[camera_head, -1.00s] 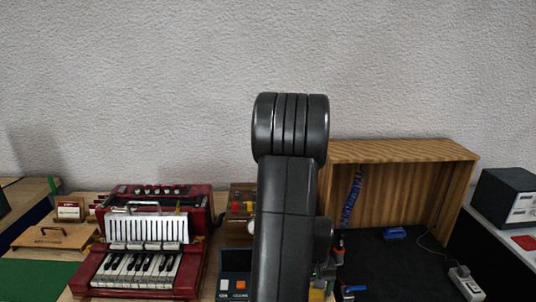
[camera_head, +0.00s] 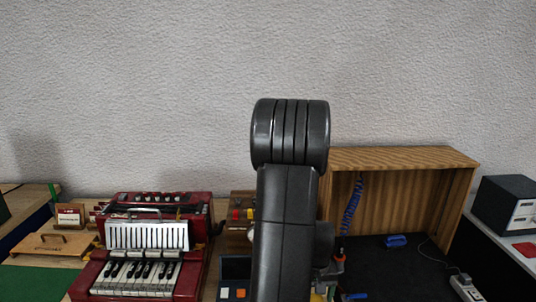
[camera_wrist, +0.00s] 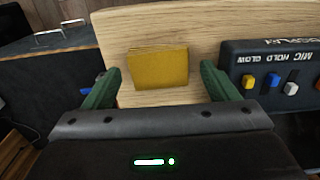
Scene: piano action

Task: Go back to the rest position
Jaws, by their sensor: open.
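My gripper (camera_wrist: 160,85) shows in the wrist view with its two green fingers wide apart and nothing between them. Beyond the fingers a yellow block or pad (camera_wrist: 158,68) lies on a pale wooden board (camera_wrist: 200,28); the fingers look apart from it. In the head view my dark arm stands upright in the middle and hides most of what is behind it, and my fingers cannot be made out there.
A red accordion-like keyboard (camera_head: 145,250) stands left. An open wooden box (camera_head: 400,158) stands right, with a blue coiled cord (camera_head: 352,205) and a power strip (camera_head: 465,288). A black button panel (camera_wrist: 275,75) is right of the gripper. A grey case (camera_head: 505,205) stands far right.

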